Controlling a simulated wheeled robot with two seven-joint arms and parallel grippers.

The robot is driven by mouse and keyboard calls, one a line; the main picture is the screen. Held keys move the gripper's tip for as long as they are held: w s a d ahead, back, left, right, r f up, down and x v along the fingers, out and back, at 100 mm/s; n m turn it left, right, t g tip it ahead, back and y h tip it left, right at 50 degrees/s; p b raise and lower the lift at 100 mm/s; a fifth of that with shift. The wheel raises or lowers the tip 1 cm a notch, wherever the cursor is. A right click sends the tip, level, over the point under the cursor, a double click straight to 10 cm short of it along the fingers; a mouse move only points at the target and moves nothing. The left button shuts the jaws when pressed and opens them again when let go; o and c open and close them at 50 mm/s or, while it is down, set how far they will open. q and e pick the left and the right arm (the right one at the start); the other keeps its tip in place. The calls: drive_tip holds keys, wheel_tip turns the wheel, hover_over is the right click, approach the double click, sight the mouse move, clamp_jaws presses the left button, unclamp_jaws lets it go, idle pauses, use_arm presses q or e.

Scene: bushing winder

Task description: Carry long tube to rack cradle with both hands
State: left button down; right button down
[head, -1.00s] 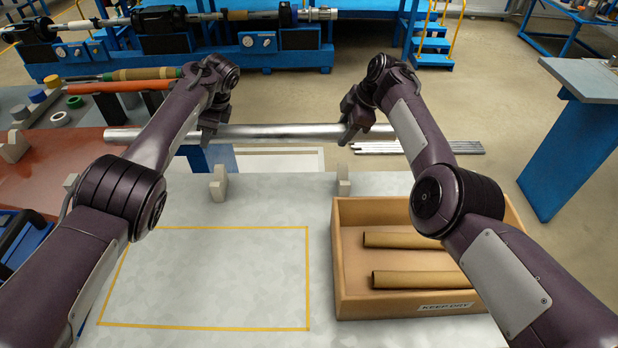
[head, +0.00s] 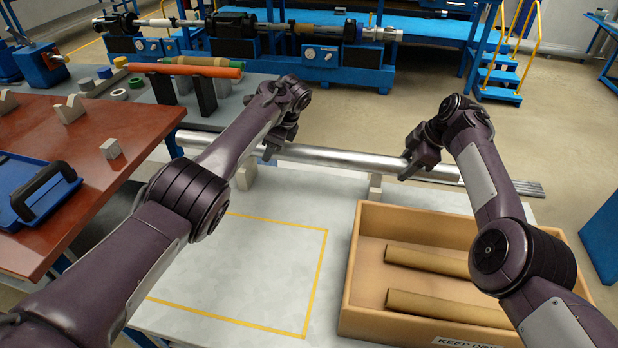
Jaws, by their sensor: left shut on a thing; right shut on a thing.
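A long silver metal tube (head: 345,158) spans across the head view beyond the pale table. My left gripper (head: 268,150) is shut on it left of its middle. My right gripper (head: 408,172) is shut on it toward its right end. The tube slopes slightly down to the right in the picture. Two pale cradle blocks (head: 375,186) stand at the far edge of the pale table, just below the tube in the picture; whether it touches them I cannot tell. On the left, a rack with dark posts (head: 202,95) carries an orange tube (head: 190,69).
A red-brown table (head: 120,190) at left bears pale notched blocks (head: 70,108) and a blue tray (head: 30,190). A cardboard-coloured box (head: 350,290) with two brown tubes stands at front right. The yellow-outlined area (head: 315,278) is clear. A blue winding machine (head: 330,68) stands behind.

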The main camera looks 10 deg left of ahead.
idle(0.3)
